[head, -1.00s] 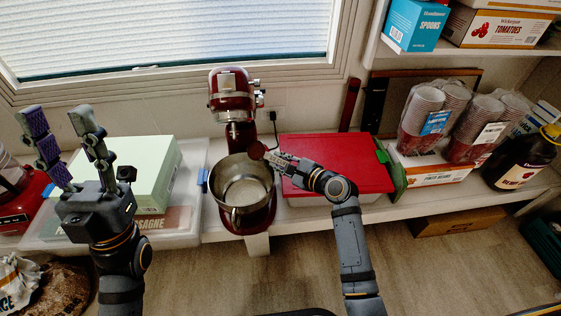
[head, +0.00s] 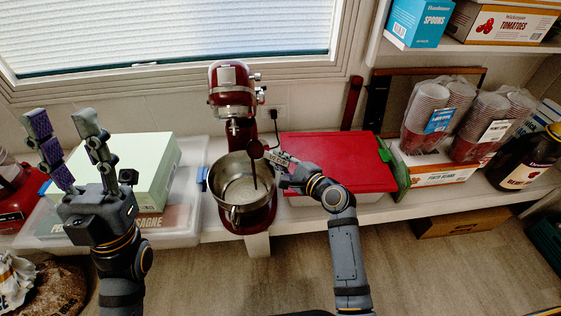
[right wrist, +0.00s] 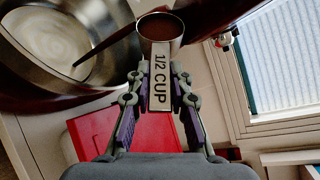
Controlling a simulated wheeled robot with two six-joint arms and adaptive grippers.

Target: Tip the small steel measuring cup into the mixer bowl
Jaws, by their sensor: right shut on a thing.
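The small steel measuring cup (head: 256,149) is at the right rim of the mixer bowl (head: 226,196), tilted toward it. A thin dark brown stream falls from the cup into the steel bowl. In the right wrist view the cup (right wrist: 172,42) holds brown contents, and its handle reads "1/2 CUP". The bowl (right wrist: 108,62) there has pale contents, with the stream crossing over them. My right gripper (head: 284,164) is shut on the cup's handle. My left gripper (head: 60,121) is open and empty, raised at the left.
The red mixer (head: 232,88) stands behind and above the bowl. A red-lidded container (head: 335,160) is right of it under my right arm. A pale green box (head: 145,160) on a clear bin is at the left. Bagged cups (head: 430,115) stand further right.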

